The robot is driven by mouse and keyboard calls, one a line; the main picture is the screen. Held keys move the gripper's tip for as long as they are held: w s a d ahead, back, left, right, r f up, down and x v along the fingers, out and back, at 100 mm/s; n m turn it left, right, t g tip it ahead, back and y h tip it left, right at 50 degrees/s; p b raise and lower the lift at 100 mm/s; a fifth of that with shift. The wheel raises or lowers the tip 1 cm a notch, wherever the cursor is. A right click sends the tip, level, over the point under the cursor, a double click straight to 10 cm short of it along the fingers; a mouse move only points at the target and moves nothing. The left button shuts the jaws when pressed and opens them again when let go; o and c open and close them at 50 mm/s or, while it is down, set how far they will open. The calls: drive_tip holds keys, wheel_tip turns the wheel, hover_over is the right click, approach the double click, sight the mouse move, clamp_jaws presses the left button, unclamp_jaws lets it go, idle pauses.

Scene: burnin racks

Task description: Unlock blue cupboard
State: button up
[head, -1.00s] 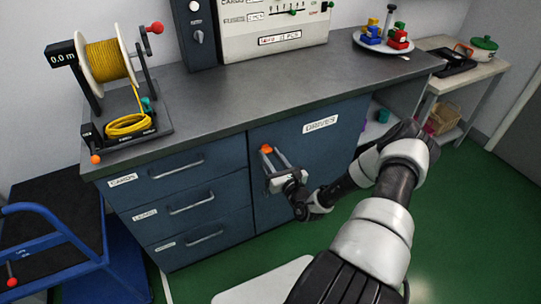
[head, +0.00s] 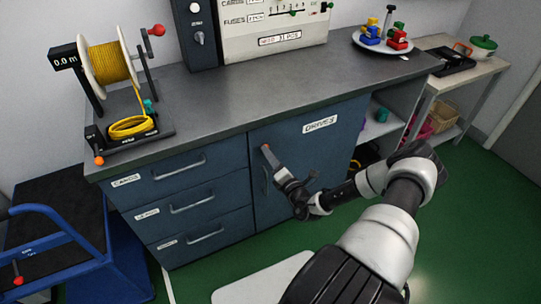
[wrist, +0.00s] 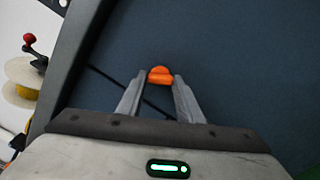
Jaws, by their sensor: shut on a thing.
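The blue cupboard door (head: 335,150), labelled DRIVES, is closed under the right part of the bench. A small orange turn-knob (wrist: 160,75) sits on the door; in the head view the orange knob (head: 265,147) shows at the door's upper left. My gripper (wrist: 160,85) is shut on the knob, with one finger on each side of it. In the head view my gripper (head: 268,153) reaches the door from the lower right and is seen nearly edge-on. The latch behind the door is hidden.
Three blue drawers (head: 190,205) with bar handles are left of the door. A yellow cable reel (head: 105,68) and a plate of coloured blocks (head: 380,42) stand on the grey bench (head: 235,100). A blue trolley (head: 60,235) is at far left. Green floor (head: 470,230) is clear at right.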

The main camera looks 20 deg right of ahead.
drive_tip(key=m, duration=0.5)
drive_tip(key=shift+m, duration=0.3)
idle(0.5)
drive_tip(key=o, duration=1.1)
drive_tip(key=s, duration=1.1)
drive_tip(key=s+p, duration=0.1)
drive_tip(key=s, duration=0.5)
drive_tip(key=shift+s+d, duration=0.2)
drive_tip(key=shift+d, duration=0.1)
